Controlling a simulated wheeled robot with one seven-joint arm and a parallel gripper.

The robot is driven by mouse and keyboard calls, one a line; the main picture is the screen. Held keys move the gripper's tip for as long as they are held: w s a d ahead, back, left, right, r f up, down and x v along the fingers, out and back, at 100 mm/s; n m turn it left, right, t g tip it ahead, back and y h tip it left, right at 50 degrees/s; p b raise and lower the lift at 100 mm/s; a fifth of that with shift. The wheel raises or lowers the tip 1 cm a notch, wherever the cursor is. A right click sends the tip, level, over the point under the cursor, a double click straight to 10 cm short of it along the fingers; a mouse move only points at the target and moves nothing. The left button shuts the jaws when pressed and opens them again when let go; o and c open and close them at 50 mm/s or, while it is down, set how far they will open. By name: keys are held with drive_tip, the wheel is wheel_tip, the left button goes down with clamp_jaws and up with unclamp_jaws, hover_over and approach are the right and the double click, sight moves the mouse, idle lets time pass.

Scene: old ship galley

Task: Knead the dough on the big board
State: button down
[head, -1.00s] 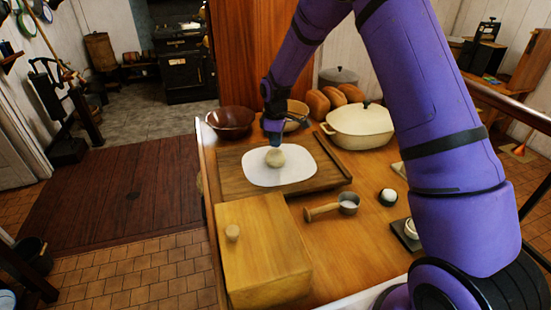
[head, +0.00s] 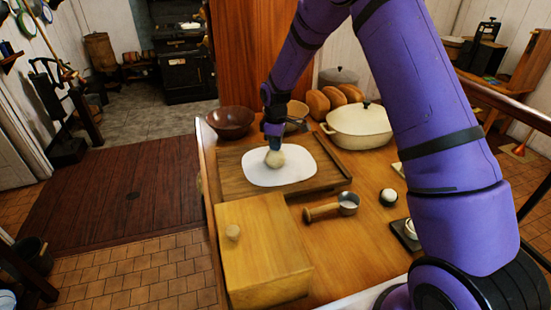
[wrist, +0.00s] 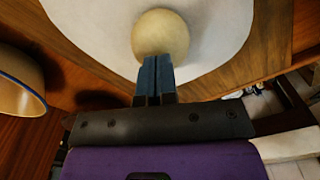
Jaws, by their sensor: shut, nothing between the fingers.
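The pale round dough ball (head: 275,158) sits on a white sheet (head: 297,176) that lies on the big wooden board (head: 333,181). In the wrist view the dough (wrist: 160,33) is right at the tips of my fingers. My gripper (head: 275,145) is shut, points down and holds nothing.
A brown bowl (head: 231,122) and a cream bowl (head: 296,115) stand behind the board. A cream lidded pot (head: 361,125), bread loaves (head: 335,97), a metal scoop (head: 347,203) and a wooden box (head: 262,253) crowd around it. Bare tabletop (head: 350,250) shows at the front right.

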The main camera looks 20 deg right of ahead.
drive_tip(key=shift+f, duration=0.35)
idle(0.7)
drive_tip(key=shift+r, duration=0.15)
drive_tip(key=shift+r, duration=0.75)
drive_tip(key=shift+r, duration=3)
